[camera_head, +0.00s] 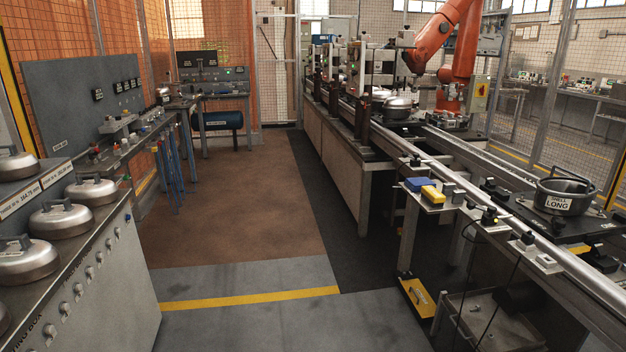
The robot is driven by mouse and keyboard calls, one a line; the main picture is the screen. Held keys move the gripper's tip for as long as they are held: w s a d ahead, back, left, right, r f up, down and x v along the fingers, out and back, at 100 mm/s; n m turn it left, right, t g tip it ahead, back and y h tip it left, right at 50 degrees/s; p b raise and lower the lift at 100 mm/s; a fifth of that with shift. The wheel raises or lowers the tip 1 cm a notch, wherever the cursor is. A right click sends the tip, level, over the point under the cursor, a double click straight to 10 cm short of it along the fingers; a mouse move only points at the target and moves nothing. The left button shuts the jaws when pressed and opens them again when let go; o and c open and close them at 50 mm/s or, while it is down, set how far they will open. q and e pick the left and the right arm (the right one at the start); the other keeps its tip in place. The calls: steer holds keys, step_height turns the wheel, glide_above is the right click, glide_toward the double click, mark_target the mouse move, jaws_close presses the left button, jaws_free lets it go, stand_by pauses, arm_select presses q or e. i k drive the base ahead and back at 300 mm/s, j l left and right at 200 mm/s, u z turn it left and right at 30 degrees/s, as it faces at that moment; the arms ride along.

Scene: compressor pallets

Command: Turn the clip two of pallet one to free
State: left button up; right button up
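A dark pallet (560,231) sits on the conveyor at the right. It carries a grey open shell (565,190) with a label reading "SHELL LONG". Small dark parts stand at the pallet's corners, but they are too small to tell which is a clip or how it is turned. Further back on the line, a silver dome (397,108) sits on another dark base. I cannot tell which pallet is pallet one. Neither of my grippers is in view.
The conveyor rail (470,185) runs along the right. An orange robot arm (437,35) stands behind. Silver domes (62,219) line the left counter. The middle floor (235,200) is clear.

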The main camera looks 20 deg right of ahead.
mark_target(558, 224)
steer(key=i+l+z, duration=0.1)
steer(key=i+z, duration=0.3)
steer(key=i+j+z, duration=0.1)
steer(key=i+z, duration=0.3)
steer(key=i, duration=0.15)
steer(key=i+z, duration=0.2)
steer(key=i, duration=0.9)
steer(key=i+u, duration=0.1)
steer(key=u, duration=7.65)
